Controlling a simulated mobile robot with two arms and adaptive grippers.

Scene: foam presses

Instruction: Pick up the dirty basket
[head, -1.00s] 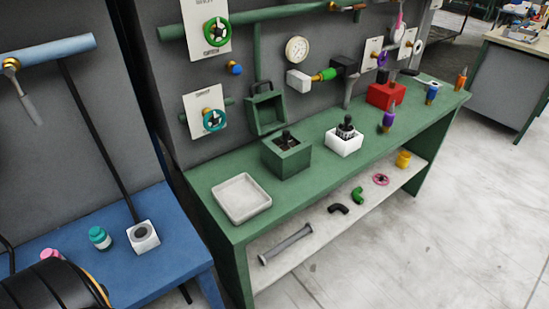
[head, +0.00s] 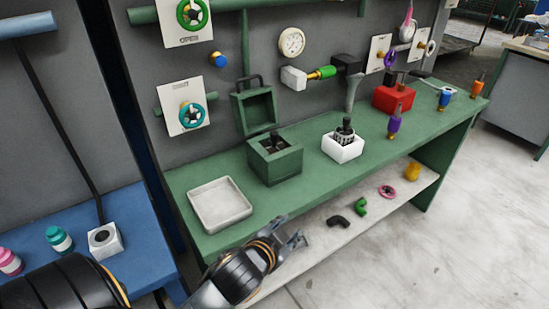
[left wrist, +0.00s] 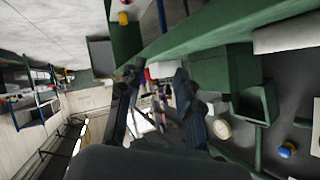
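A dark basket with a black knob-like handle (head: 275,142) sits inside the open green box (head: 277,168) on the green bench. Its interior looks brownish, but most of it is hidden by the box walls. A second basket with a black handle (head: 345,131) stands in a white box (head: 342,151) to the right and looks cleaner. My left gripper (head: 291,229) is open and empty in front of the bench's front edge, below and apart from the green box. In the left wrist view its fingers (left wrist: 160,78) are spread, with the green box (left wrist: 222,75) beside them. My right gripper does not show.
A white tray (head: 220,206) lies left of the green box, whose lid (head: 256,110) stands open behind it. A red box (head: 394,97) and several coloured bottles are further right. A gauge (head: 291,42) and valves hang on the wall. The lower shelf (head: 340,238) holds pipe pieces.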

